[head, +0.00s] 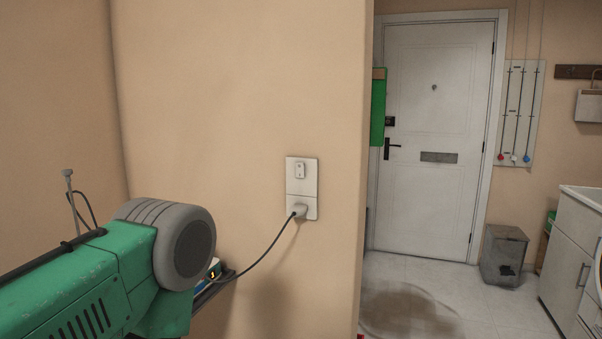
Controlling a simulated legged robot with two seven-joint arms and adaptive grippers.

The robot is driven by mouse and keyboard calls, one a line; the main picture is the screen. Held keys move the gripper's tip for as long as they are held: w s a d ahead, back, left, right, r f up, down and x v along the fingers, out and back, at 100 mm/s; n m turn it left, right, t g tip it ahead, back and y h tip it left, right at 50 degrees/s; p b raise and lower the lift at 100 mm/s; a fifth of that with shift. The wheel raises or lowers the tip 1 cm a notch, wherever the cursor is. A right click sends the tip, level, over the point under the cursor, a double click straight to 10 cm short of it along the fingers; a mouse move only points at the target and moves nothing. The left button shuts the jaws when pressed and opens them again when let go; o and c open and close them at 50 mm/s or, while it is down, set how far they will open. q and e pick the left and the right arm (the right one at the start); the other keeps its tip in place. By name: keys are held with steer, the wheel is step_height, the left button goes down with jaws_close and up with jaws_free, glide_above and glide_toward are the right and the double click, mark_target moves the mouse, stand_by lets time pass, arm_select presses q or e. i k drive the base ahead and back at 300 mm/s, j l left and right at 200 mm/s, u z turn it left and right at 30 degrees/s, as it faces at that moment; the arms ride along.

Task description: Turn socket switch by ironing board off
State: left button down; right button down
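A white wall socket (302,203) is on the beige wall, with a small switch (300,170) on the plate in its upper half. Whether the switch is on or off is too small to tell. A plug (298,211) sits in the lower half, and its dark cable (262,256) runs down left behind my green arm. A small blue and yellow thing (213,270) on a dark edge shows past the arm. The ironing board cannot be made out. My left arm comes in from the left, short of the socket; neither gripper shows.
The wall ends at a corner right of the socket. Beyond are a white door (437,130), a grey bin (503,255), a white cabinet (575,262) and a tiled floor (450,268). The wall around the socket is clear.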

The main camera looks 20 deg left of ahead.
mark_target(300, 167)
steer(key=i+l+u, duration=0.65)
steer(key=l, duration=0.25)
steer(key=i+l+u, duration=0.45)
steer(key=i+l, duration=0.05)
steer(key=l, duration=0.05)
